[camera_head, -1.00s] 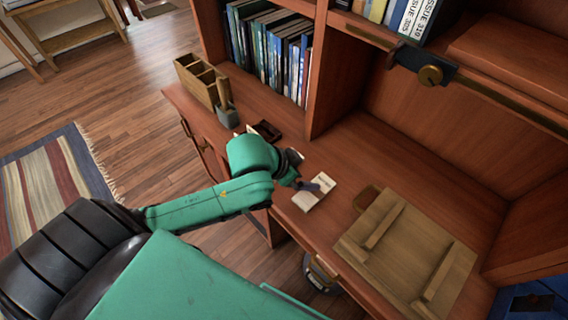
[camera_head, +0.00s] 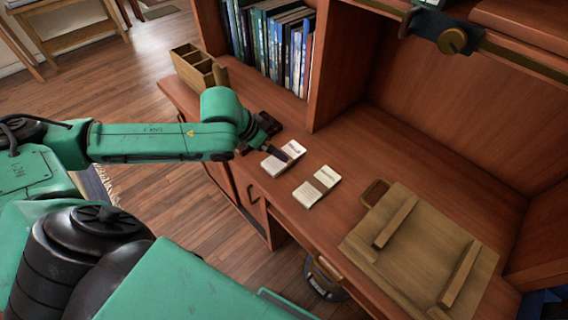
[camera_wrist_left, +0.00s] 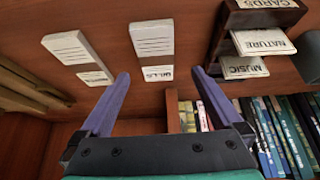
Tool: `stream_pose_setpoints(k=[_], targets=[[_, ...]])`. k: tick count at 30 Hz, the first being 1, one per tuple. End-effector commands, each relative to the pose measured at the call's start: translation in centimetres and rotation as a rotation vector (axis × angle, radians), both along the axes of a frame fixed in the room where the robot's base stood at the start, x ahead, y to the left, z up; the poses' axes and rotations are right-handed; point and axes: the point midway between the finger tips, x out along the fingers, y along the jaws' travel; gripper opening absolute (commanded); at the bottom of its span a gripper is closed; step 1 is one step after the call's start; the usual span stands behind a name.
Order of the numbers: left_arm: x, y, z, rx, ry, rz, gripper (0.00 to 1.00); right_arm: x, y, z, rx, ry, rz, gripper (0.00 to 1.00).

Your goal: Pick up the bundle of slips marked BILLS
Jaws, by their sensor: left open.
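The bundle of slips marked BILLS (camera_wrist_left: 152,42) is a white block with printed lines and a grey band. In the wrist view its label end lies between and just beyond my left fingertips. In the head view this bundle (camera_head: 275,166) lies flat on the desk, partly covered by my fingers. My left gripper (camera_head: 284,152) is open and empty above it, and it also shows in the left wrist view (camera_wrist_left: 160,76). I cannot tell its height over the slips. A second similar bundle (camera_head: 311,193) lies to the right; its label is unreadable. My right gripper is out of view.
A dark holder marked CARDS (camera_wrist_left: 262,18), with NATURE (camera_wrist_left: 262,42) and MUSIC (camera_wrist_left: 244,67) bundles, stands close to the BILLS bundle. A wooden organiser (camera_head: 190,70) and upright books (camera_head: 282,45) are behind. A ridged wooden board (camera_head: 420,250) lies at right.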

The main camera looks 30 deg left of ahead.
Motion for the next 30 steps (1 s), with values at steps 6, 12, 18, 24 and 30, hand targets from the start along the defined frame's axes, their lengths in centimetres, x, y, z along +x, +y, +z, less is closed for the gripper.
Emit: stream_pose_setpoints(k=[6, 12, 18, 24, 30], targets=[[1.3, -0.9, -2.5, -0.001, 0.001, -0.002, 1.00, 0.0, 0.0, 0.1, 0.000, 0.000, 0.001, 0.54], [2.8, -1.6, -5.4, 0.002, -0.001, 0.000, 1.00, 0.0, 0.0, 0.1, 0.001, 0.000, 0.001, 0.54], [2.9, -1.6, -5.5, 0.004, 0.000, 0.000, 1.00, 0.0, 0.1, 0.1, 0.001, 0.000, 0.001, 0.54], [2.8, -1.6, -5.5, 0.004, 0.000, 0.000, 0.27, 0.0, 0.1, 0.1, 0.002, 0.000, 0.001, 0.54], [2.8, -1.6, -5.5, 0.003, -0.001, 0.000, 0.15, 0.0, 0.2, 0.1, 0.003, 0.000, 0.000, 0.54]])
